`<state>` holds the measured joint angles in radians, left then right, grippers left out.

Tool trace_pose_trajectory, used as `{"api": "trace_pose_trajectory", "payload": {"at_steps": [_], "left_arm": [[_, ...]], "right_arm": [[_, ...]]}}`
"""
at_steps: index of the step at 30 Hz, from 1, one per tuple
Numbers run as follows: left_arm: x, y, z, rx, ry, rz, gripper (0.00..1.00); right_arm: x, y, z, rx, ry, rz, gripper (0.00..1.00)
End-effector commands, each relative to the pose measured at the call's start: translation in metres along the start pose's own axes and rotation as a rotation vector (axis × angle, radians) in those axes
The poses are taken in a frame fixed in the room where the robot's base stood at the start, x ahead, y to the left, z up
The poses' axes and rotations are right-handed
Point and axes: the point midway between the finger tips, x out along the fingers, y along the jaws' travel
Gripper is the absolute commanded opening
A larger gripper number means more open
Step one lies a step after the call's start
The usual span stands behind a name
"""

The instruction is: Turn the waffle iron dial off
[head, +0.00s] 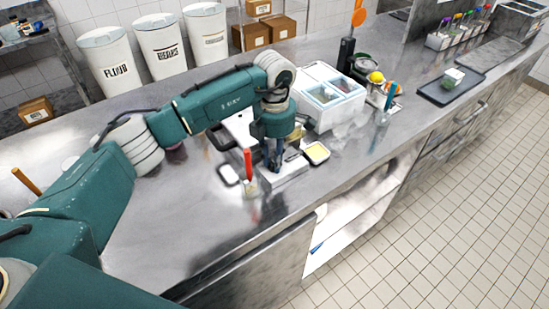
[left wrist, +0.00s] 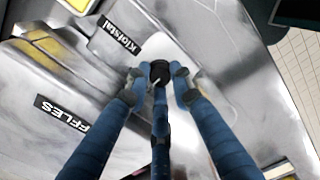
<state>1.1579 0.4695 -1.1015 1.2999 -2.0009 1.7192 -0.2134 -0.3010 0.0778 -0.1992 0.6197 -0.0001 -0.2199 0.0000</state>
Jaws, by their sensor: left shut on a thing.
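The waffle iron (head: 286,179) is a silver metal box on the counter, partly hidden by my arm and gripper in the head view. My left gripper (head: 274,163) points down at it. In the left wrist view, the blue fingers of my left gripper (left wrist: 160,84) close around a small black round dial (left wrist: 160,67) on bare metal. A thin pale mark shows at the dial; its setting is too small to tell. The dial is hidden in the head view. My right gripper is out of view.
A red-handled tool in a small holder (head: 249,188) stands close left of the gripper. A small tray with yellow contents (head: 317,153) is close right. A white bin unit (head: 333,104) stands behind. The counter's front left is clear.

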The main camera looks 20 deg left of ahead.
Motion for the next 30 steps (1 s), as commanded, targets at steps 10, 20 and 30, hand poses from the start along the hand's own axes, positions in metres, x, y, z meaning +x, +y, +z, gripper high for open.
{"api": "trace_pose_trajectory", "payload": {"at_steps": [10,20,30], "left_arm": [[0.0,0.0,0.0,-0.067,-0.002,0.001,0.0],[0.001,0.001,0.001,-0.317,-0.003,0.002,0.0],[0.001,0.001,0.001,-0.638,-0.002,0.002,0.0]], "right_arm": [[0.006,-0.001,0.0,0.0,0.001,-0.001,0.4],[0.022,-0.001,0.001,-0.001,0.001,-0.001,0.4],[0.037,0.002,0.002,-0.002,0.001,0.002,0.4]]}}
